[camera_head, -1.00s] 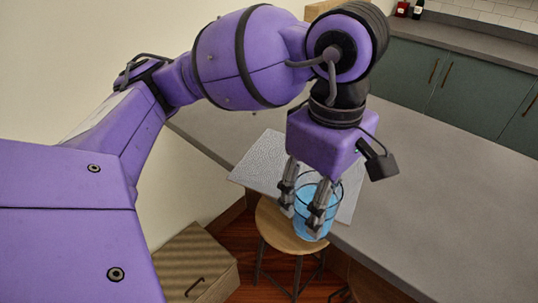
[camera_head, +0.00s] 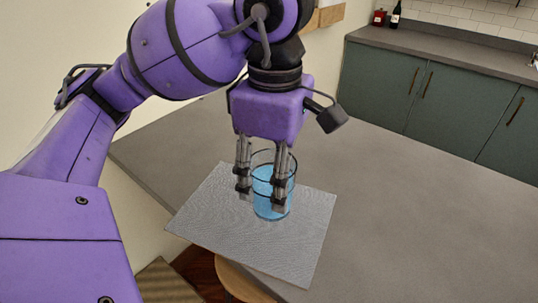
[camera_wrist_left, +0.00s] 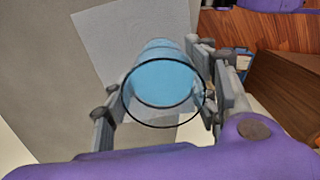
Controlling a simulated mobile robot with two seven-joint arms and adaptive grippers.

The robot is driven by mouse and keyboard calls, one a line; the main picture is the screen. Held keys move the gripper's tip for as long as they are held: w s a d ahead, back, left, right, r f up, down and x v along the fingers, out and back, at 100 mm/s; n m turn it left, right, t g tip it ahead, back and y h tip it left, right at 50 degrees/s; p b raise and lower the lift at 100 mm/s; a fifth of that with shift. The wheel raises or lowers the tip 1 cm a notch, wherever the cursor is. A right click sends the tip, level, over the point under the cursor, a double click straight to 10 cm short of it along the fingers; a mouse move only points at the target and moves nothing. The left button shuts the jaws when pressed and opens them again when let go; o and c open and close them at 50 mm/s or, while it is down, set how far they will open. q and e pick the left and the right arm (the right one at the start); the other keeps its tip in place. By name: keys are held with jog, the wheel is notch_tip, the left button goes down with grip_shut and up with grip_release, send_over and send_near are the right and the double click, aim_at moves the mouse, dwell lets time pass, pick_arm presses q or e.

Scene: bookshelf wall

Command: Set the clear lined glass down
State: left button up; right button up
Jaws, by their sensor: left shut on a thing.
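The clear lined glass (camera_head: 272,196) has dark rings and a blue tint. My left gripper (camera_head: 262,195) is shut on it, with fingers on opposite sides. The glass is upright over the grey placemat (camera_head: 305,235) on the counter; I cannot tell whether its base touches the mat. In the left wrist view the glass (camera_wrist_left: 162,85) sits between the two fingers, its dark rim facing the camera, with the placemat (camera_wrist_left: 100,30) behind it. My right gripper is not in view.
The grey counter (camera_head: 400,220) is clear to the right of the mat. A round wooden stool (camera_head: 240,282) stands below its front edge. Green cabinets (camera_head: 440,100) and a dark bottle (camera_head: 396,14) are at the back right.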

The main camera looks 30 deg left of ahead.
pick_arm(q)
jog(key=w+a+f, duration=0.1)
jog(key=a+f, duration=0.1)
jog(key=f, duration=0.1)
jog(key=w+a+f, duration=0.1)
jog(key=a+f, duration=0.1)
jog(key=f, duration=0.1)
jog(key=w+a+f, duration=0.2)
jog(key=a+f, duration=0.1)
jog(key=f, duration=0.1)
jog(key=shift+f, duration=0.2)
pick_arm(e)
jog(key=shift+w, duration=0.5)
pick_arm(q)
jog(key=shift+f+b, duration=0.25)
jog(key=shift+b, duration=0.1)
jog(key=o, duration=1.5)
jog(key=shift+o, duration=0.3)
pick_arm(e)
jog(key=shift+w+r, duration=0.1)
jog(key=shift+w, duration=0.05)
